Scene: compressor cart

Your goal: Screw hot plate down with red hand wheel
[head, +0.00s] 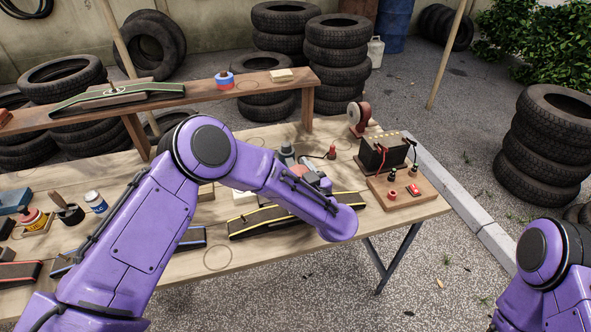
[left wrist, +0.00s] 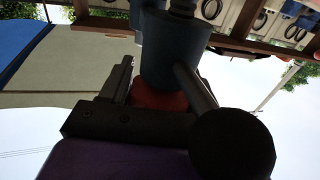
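My left arm reaches over the bench in the head view, and its forearm hides most of the vulcanizing clamp behind it. A red part, likely the red hand wheel (head: 323,183), shows beside my left wrist. In the left wrist view my left gripper (left wrist: 160,82) has its fingers on either side of a red piece (left wrist: 160,101), which fills most of the space between them. A dark blue-grey cylinder (left wrist: 172,50) stands directly against the red piece. Whether the fingers press on it cannot be seen. The hot plate cannot be made out. My right gripper is out of view.
The wooden bench (head: 215,262) holds a black belt strip with yellow edges (head: 250,222), a battery (head: 383,153) on a board at right, and a brush pot and small tins at left. A raised shelf (head: 190,93) runs along the back. Tyre stacks (head: 545,140) stand around.

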